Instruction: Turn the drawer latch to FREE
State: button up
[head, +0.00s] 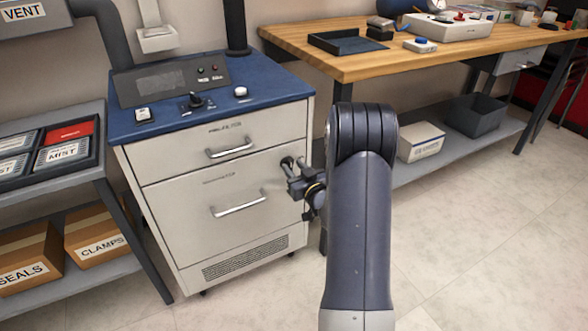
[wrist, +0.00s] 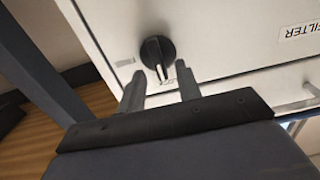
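The drawer latch is a round black knob (wrist: 155,50) with a pale pointer on a white front in the wrist view. Its pointer aims down and slightly right in the picture, at a small label too blurred to read. A second small grey label lies to its left. My gripper (wrist: 160,84) is open and empty. Its two fingertips sit either side of the pointer's lower end, with the knob's body just beyond them. In the head view my gripper (head: 293,163) is at the right side of the cabinet's lower drawer (head: 190,220), and hides the knob.
The drawer unit has an upper drawer (head: 175,155) and a blue top (head: 262,88) with small controls. A wooden bench (head: 300,42) stands right, over a grey shelf. A shelf rack (head: 95,180) stands left. A FILTER label (wrist: 300,38) is right of the knob.

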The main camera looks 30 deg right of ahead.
jog(key=shift+w, duration=0.35)
jog(key=shift+c, duration=0.3)
grip_shut()
